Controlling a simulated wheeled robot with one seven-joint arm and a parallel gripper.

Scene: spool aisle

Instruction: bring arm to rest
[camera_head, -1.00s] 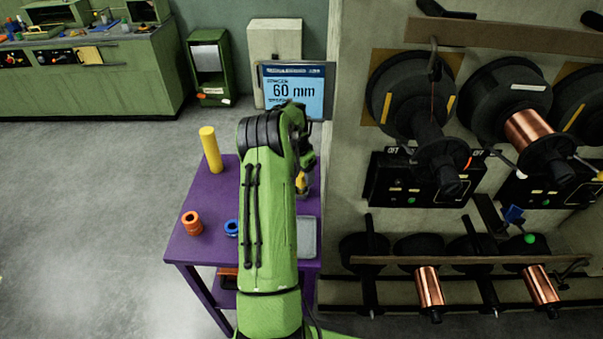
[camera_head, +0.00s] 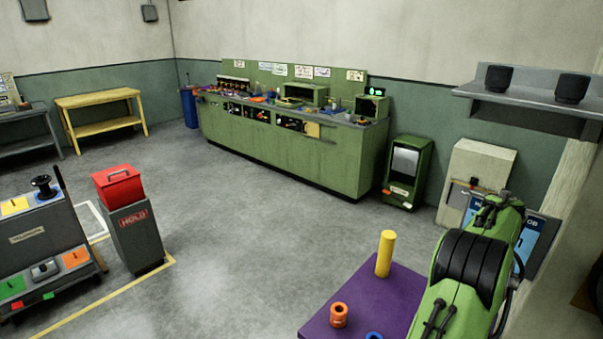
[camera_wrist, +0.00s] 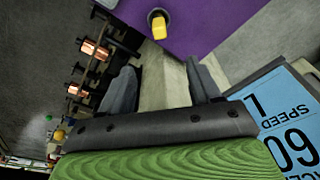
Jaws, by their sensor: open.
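My green arm rises at the lower right of the head view, folded up over the purple table (camera_head: 320,325). In the wrist view my gripper (camera_wrist: 163,80) shows two dark fingers set well apart, with nothing between them. In the head view the gripper itself is hidden behind my arm. A yellow cylinder (camera_head: 385,254) stands upright on the table; a yellow piece (camera_wrist: 158,25) on the purple top also shows in the wrist view, apart from the fingers. An orange ring-like spool (camera_head: 339,314) and a blue one (camera_head: 374,336) sit near my arm.
A blue display (camera_wrist: 285,125) is close beside the gripper in the wrist view. Copper spools (camera_wrist: 92,48) hang at its left. A green workbench (camera_head: 290,150), a green cabinet (camera_head: 408,172) and a HOLD bin (camera_head: 135,235) stand around open grey floor.

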